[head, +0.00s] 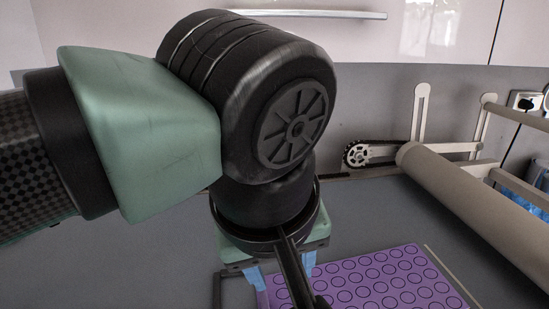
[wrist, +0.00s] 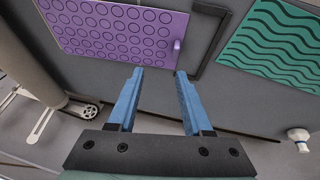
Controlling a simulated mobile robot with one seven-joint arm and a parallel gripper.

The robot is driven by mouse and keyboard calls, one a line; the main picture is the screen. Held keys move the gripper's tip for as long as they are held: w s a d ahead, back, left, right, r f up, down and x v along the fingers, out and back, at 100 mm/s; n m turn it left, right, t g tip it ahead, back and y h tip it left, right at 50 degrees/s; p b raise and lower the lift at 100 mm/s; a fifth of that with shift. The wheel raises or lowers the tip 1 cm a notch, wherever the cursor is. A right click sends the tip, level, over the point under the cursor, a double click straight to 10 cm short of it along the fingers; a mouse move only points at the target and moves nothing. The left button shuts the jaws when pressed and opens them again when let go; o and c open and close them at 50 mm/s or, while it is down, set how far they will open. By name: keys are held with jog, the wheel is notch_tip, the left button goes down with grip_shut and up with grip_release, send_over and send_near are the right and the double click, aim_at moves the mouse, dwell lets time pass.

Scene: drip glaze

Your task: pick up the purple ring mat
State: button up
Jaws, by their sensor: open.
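The purple mat (head: 372,280) with dark ring outlines lies flat at the bottom right of the head view, partly cut off by the picture's edge. In the wrist view the purple mat (wrist: 120,32) is at the upper left, with a small purple tab (wrist: 177,46) at its right side. My gripper (wrist: 157,72) is open, its two blue fingers apart with nothing between them. The fingertips appear just off the mat's edge near the tab; I cannot tell their height above it. In the head view my gripper (head: 283,283) is partly hidden behind a dark bar.
A green mat with wavy lines (wrist: 278,45) lies to the right in the wrist view. A dark angled frame (wrist: 213,45) stands between the mats. A beige roller (head: 475,205) with a chain and sprocket (head: 358,154) is at the right. A white knob-like object (wrist: 299,137) is at lower right.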

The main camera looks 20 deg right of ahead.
notch_tip(320, 180, down, 2)
jog(key=w+a+f+y, duration=0.1)
jog(key=a, duration=0.1)
send_over(264, 300)
jog(key=s+a, duration=0.2)
jog(key=s, duration=0.1)
jog(key=f, duration=0.2)
jog(key=f+p, duration=0.1)
jog(key=f, duration=0.2)
jog(key=shift+w+d, duration=0.15)
jog(key=shift+d, duration=0.05)
jog(key=shift+w+d+p+x, duration=0.15)
jog(key=shift+p+x, duration=0.3)
jog(key=shift+x, duration=0.9)
jog(key=shift+w+d+p+x, duration=0.15)
jog(key=shift+p+x, duration=0.25)
jog(key=shift+x, duration=0.95)
jog(key=shift+r, duration=0.2)
grip_shut()
